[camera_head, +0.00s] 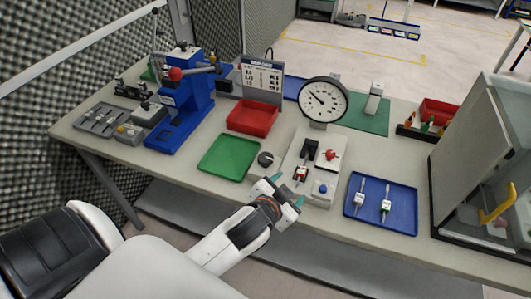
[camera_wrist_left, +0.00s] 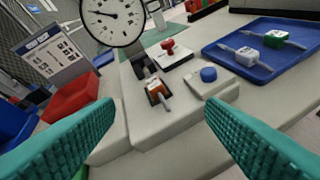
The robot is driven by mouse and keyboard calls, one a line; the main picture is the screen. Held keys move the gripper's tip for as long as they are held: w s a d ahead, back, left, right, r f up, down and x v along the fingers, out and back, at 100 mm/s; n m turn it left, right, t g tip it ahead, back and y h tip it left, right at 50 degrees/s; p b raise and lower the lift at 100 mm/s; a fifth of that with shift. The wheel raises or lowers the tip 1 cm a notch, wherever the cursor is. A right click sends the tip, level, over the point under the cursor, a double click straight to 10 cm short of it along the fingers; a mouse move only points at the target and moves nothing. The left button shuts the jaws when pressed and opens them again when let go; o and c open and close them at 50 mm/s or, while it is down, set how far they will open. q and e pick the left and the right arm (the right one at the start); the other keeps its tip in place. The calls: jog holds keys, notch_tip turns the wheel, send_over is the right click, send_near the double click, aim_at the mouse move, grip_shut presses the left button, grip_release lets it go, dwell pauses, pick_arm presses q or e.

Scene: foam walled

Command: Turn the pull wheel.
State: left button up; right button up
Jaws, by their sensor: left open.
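A dark round wheel (camera_head: 265,159), which looks like the pull wheel, sits at the left side of the pale tester base (camera_head: 323,189). It is not clearly visible in the left wrist view. My left gripper (camera_head: 287,190) is open and empty, with teal fingers just in front of the base's front edge, below and right of the wheel and apart from it. The left wrist view shows the gap between its fingertips (camera_wrist_left: 160,103) facing the base. A round dial gauge (camera_head: 322,100) stands behind the base. My right gripper is not in view.
The base carries an orange-and-white connector (camera_wrist_left: 155,90), a red knob (camera_wrist_left: 169,45) and a blue button (camera_wrist_left: 208,74). A green tray (camera_head: 229,156) lies left of the wheel, a blue tray (camera_head: 381,203) right of the base. A blue press (camera_head: 187,105) stands at left.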

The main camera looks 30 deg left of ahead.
pick_arm(q)
jog(key=w+d+r+m+t+h, duration=0.3)
jog(key=w+d+r+m+h, duration=0.15)
jog(key=r, duration=0.35)
jog(key=w+d+r+m+t+h, duration=0.4)
jog(key=r+m, duration=0.1)
jog(key=r, duration=0.3)
jog(key=d+r+m+g+h, duration=0.2)
jog(key=d+m+h, duration=0.1)
jog(key=m+h, duration=0.25)
jog(key=m+g+y, duration=1.3)
jog(key=m+g, duration=0.2)
jog(key=g, duration=0.3)
send_over(266, 157)
notch_tip(266, 157, down, 10)
notch_tip(266, 157, down, 12)
jog(key=p, duration=0.2)
jog(key=shift+r+p, duration=0.25)
jog(key=shift+p, duration=0.1)
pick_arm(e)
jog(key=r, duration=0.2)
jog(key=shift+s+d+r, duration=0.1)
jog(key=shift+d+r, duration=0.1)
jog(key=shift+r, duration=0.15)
